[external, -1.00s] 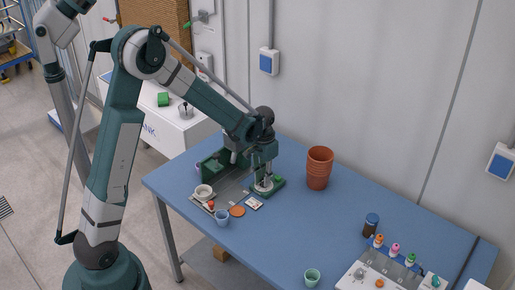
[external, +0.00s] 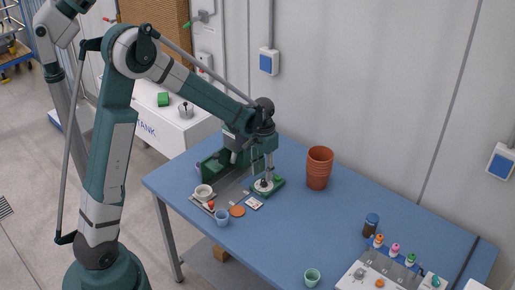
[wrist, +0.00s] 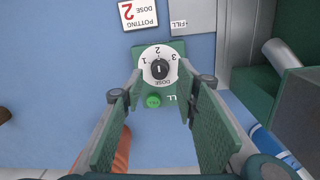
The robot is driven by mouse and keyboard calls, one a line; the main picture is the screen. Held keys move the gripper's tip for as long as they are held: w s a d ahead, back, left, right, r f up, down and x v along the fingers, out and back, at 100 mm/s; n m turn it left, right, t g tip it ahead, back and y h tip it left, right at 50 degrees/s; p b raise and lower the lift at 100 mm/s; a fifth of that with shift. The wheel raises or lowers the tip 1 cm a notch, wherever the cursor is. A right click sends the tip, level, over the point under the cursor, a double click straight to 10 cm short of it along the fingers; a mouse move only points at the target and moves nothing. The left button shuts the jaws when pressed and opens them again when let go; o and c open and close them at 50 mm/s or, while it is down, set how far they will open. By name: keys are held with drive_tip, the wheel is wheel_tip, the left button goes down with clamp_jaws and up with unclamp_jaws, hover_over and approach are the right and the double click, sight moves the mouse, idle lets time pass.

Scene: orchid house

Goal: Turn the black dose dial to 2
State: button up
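The black dose dial (wrist: 159,69) sits in the middle of a round white plate marked 1, 2 and 3, on a green base. The white line on the knob runs roughly up and down in the wrist view, in line with the 2; which end is the pointer I cannot tell. My gripper (wrist: 160,76) is open, its two fingers apart on either side of the dial and apparently clear of it. In the external view my gripper (external: 263,164) is above the dial plate (external: 257,188). A card (wrist: 138,13) reads "POTTING DOSE 2".
Stacked terracotta pots (external: 319,168) stand to the right.

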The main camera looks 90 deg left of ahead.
sight(264, 180)
wheel_tip(264, 180, up, 8)
drive_tip(key=shift+r, duration=0.25)
drive_tip(key=shift+s+a, duration=0.1)
idle(0.4)
drive_tip(key=d+r+m+t+y, duration=0.15)
drive_tip(key=d+r, duration=0.45)
drive_tip(key=d, duration=0.7)
drive_tip(key=d+r+m+t, duration=0.15)
drive_tip(key=d+r, duration=0.35)
drive_tip(key=d, duration=0.7)
drive_tip(key=s+d+m+t, duration=0.1)
drive_tip(key=s+d, duration=0.3)
drive_tip(key=d, duration=0.4)
drive_tip(key=s+d+r+m+t, duration=0.1)
drive_tip(key=s+d, duration=0.3)
drive_tip(key=d, duration=0.4)
drive_tip(key=s+d+m+t+h, duration=0.1)
drive_tip(key=s+d, duration=0.3)
drive_tip(key=d, duration=0.4)
drive_tip(key=shift+s+d+r+m+t, duration=0.25)
drive_tip(key=shift+s+d+m+t, duration=0.15)
drive_tip(key=shift+m+t, duration=0.15)
